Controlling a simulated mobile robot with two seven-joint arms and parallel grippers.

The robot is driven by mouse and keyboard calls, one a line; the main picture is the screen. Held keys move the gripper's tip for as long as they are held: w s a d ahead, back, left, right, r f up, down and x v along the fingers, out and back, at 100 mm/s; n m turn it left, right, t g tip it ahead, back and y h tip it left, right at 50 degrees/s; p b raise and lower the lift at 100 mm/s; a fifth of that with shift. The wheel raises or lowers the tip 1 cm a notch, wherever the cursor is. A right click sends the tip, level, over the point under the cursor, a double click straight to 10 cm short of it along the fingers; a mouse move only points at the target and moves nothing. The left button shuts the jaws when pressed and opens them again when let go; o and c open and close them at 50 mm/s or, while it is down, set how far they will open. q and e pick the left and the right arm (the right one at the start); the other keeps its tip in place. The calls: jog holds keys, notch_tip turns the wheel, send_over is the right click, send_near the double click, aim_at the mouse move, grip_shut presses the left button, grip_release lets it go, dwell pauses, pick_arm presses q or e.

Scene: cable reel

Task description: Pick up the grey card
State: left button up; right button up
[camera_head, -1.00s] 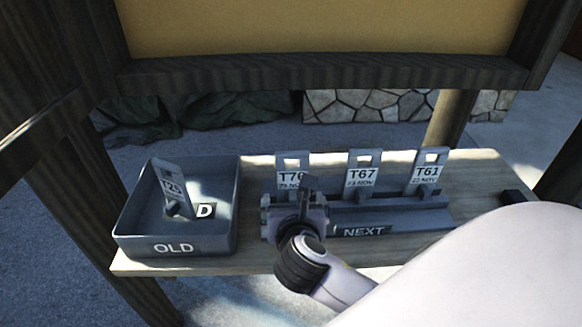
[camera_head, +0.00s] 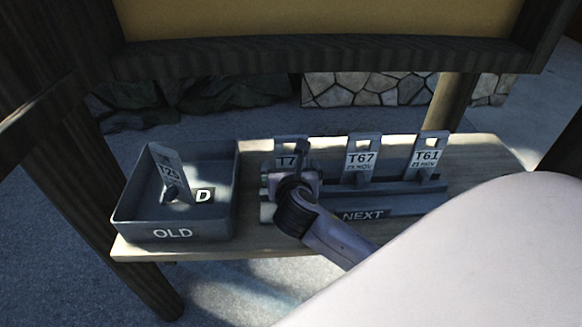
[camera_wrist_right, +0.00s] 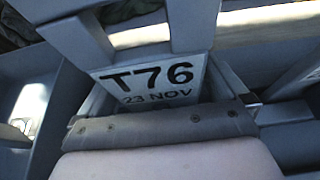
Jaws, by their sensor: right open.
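Three grey cards with white labels stand in the grey rack marked NEXT (camera_head: 410,204): T76 (camera_head: 286,146) on the left, T67 (camera_head: 361,162) in the middle and T61 (camera_head: 426,158) on the right. A fourth grey card, T25 (camera_head: 167,168), leans in the OLD tray (camera_head: 137,234). My right gripper (camera_head: 302,162) is open at card T76 and covers much of its label. In the right wrist view, card T76 (camera_wrist_right: 152,80) is close ahead, with its top window showing. I cannot see whether the fingers touch it. My left gripper is out of view.
The wooden shelf (camera_head: 478,150) carries the tray and rack. A dark beam (camera_head: 320,56) and a tan board (camera_head: 320,22) stand above and behind it, with a dark post (camera_head: 60,110) at the left. A white D tag (camera_head: 205,195) lies in the tray.

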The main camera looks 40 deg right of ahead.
jog(key=c, duration=1.1)
notch_tip(320, 180, up, 20)
jog(key=shift+r, duration=0.1)
jog(key=shift+c, duration=0.3)
